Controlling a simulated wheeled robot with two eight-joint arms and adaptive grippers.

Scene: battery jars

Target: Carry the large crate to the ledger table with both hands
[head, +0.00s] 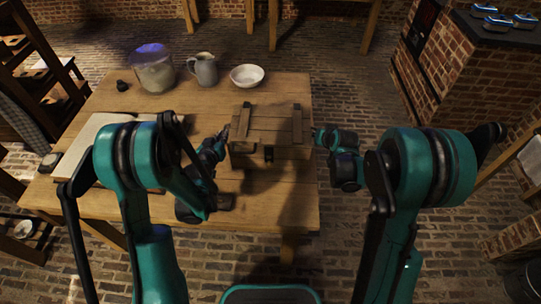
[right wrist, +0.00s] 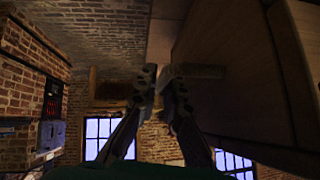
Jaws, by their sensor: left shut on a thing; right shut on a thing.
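The large wooden crate (head: 268,152) has slats on top and a dark latch on its front. It is over the right part of the wooden table (head: 290,205); I cannot tell whether it rests on it. My left gripper (head: 224,133) is shut at the crate's left side, its grip partly hidden. My right gripper (head: 316,135) is shut at the right side. In the right wrist view the right gripper's fingers (right wrist: 160,78) close on a bar at the side of the crate (right wrist: 235,60). An open ledger (head: 95,150) lies on the table's left part.
A large glass jar (head: 153,70), a grey jug (head: 205,69) and a white bowl (head: 247,76) stand along the table's back edge. A small dark object (head: 121,86) lies left of the jar. A brick stove (head: 470,75) is at the right. Brick floor is clear between.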

